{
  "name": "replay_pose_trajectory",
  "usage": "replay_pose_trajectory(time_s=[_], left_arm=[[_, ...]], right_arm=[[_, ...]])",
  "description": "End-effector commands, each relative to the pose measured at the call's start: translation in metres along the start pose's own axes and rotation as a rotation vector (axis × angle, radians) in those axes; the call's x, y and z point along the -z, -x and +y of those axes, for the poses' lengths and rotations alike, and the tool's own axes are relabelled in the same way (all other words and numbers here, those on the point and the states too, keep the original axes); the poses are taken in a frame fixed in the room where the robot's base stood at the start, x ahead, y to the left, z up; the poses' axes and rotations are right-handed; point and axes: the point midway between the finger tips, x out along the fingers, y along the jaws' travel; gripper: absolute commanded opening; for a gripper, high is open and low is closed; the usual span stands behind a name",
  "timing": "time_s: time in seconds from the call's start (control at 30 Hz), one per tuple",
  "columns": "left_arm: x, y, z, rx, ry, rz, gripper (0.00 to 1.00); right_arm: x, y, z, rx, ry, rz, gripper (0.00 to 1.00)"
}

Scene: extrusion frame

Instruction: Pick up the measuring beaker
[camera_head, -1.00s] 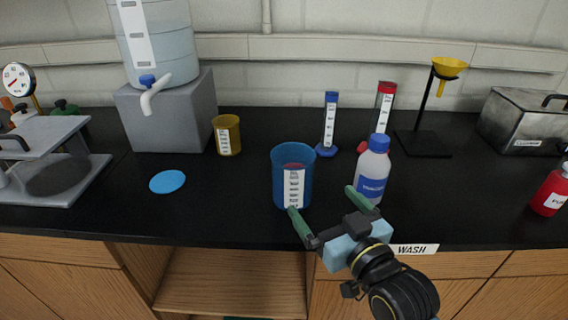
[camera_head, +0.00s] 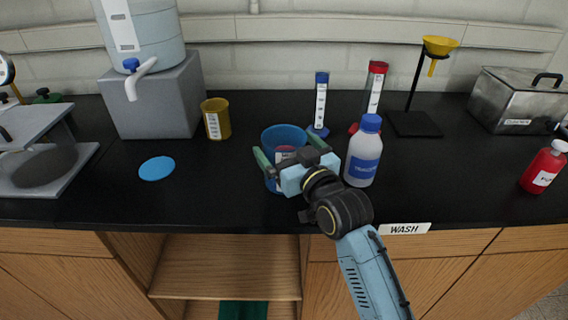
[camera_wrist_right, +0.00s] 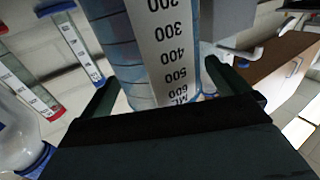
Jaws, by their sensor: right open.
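A blue measuring beaker (camera_head: 277,138) with a white scale label stands on the black bench, partly hidden behind my right gripper (camera_head: 287,148). My right gripper is open, with one green finger on each side of the beaker. In the right wrist view the beaker (camera_wrist_right: 175,50) is between the fingers of the gripper (camera_wrist_right: 160,78), and its scale appears upside down. I cannot tell whether either finger touches it. My left gripper is not in view.
A white blue-capped bottle (camera_head: 363,152) stands close right of the beaker. Blue (camera_head: 320,105) and red (camera_head: 373,95) cylinders stand behind. A mustard beaker (camera_head: 215,119) and a blue disc (camera_head: 157,168) are to the left. The bench front between disc and beaker is clear.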

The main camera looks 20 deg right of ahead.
Motion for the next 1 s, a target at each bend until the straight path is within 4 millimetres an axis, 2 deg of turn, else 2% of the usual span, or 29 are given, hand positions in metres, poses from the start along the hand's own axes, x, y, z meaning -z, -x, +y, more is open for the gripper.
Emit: replay_pose_trajectory(time_s=[0.13, 0.4, 0.87, 1.0], left_arm=[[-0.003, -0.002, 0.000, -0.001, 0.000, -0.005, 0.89], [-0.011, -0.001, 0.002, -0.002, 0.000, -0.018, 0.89], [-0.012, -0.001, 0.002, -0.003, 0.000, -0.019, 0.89], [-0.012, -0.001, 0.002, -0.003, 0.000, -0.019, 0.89]], right_arm=[[0.000, -0.016, 0.000, 0.000, 0.000, 0.000, 1.00], [-0.001, -0.018, 0.000, 0.000, 0.000, -0.001, 0.99], [-0.001, -0.018, 0.000, 0.000, 0.000, -0.001, 0.38], [0.000, -0.018, 0.000, 0.000, 0.000, 0.002, 0.37]])
